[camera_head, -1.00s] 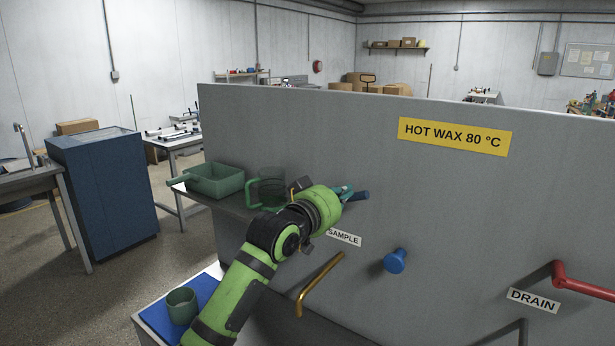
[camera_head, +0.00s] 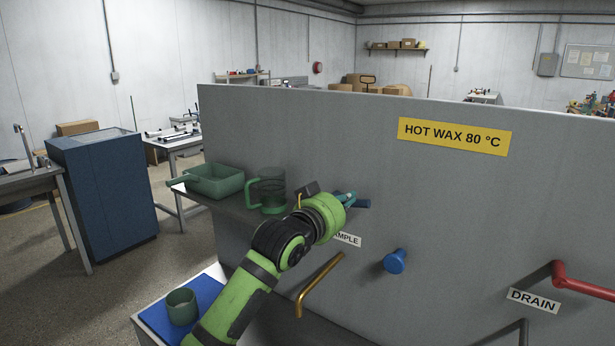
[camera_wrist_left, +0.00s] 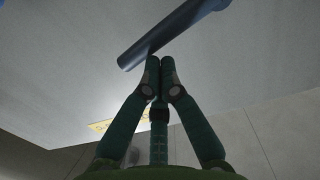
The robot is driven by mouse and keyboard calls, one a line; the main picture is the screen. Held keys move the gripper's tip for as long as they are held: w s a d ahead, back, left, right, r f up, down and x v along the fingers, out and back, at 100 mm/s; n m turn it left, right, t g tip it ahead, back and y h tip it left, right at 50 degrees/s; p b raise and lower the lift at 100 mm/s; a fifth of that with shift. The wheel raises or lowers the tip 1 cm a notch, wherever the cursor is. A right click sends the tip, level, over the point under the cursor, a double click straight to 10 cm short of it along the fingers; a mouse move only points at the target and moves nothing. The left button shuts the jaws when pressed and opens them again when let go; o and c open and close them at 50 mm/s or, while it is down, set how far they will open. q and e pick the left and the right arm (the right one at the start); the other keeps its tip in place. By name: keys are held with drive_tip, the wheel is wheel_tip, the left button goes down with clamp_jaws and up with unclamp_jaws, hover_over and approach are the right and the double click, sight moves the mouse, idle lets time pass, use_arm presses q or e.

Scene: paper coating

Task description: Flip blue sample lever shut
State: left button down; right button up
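The blue sample lever (camera_head: 362,204) sticks out beside my left gripper on the grey panel, above the SAMPLE label (camera_head: 347,240). My wrist hides part of the lever and of the label. In the left wrist view the lever is a dark blue bar (camera_wrist_left: 172,35) crossing above the fingertips. My left gripper (camera_head: 345,198) has its fingers together and nothing between them. In the left wrist view its tips (camera_wrist_left: 160,61) are right by the lever's side; I cannot tell whether they touch. My right gripper is not in view.
A clear jug with a green handle (camera_head: 267,192) and a green tray (camera_head: 214,181) stand on the ledge behind my left arm. A green cup (camera_head: 181,306) stands on a blue mat.

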use_arm(q)
drive_tip(key=shift+d+f+m, duration=0.1)
drive_tip(key=shift+f+m, duration=0.25)
drive_tip(key=shift+m, duration=0.15)
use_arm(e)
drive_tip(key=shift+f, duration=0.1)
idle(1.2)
use_arm(q)
drive_tip(key=shift+r, duration=0.1)
idle(0.6)
wheel_tip(320, 180, up, 4)
drive_tip(key=r+p, duration=0.1)
drive_tip(key=p, duration=0.4)
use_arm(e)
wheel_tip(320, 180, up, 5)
use_arm(q)
drive_tip(key=b+v, duration=0.5)
drive_tip(key=v, duration=0.6)
drive_tip(key=shift+w+a+f, duration=0.15)
drive_tip(key=shift+a+f, duration=0.1)
drive_tip(key=shift+f, duration=0.35)
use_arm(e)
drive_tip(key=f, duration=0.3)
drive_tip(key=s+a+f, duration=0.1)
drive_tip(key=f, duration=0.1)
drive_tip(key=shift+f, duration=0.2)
use_arm(q)
drive_tip(key=shift+f, duration=0.1)
